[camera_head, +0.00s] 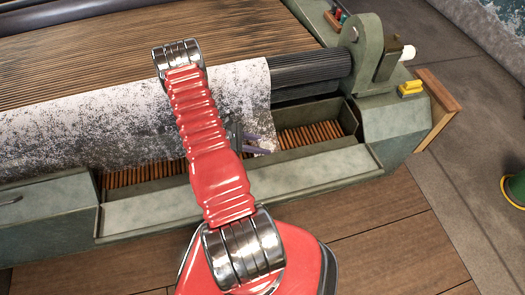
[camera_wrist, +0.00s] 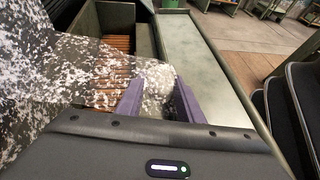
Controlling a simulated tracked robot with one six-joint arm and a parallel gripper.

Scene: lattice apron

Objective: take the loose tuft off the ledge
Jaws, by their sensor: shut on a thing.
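My gripper (camera_head: 268,146) reaches over the machine's front trough, at the lower right part of a white, dark-speckled web (camera_head: 245,90). In the wrist view its two purple fingers (camera_wrist: 157,84) stand apart with white speckled material (camera_wrist: 155,75) between them, and they are shut on it. I cannot tell whether this material is a separate tuft or part of the web (camera_wrist: 75,65), as the two look continuous. The pale grey-green ledge (camera_head: 305,182) runs along the front, and its visible part looks bare; it also shows in the wrist view (camera_wrist: 192,45).
Brown slats (camera_head: 310,135) line the trough below the web. A dark ribbed roller (camera_head: 310,68) and its green end bracket (camera_head: 375,50) stand at the right. A yellow block (camera_head: 411,87) sits on the frame. The wooden floor (camera_head: 400,245) in front is clear.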

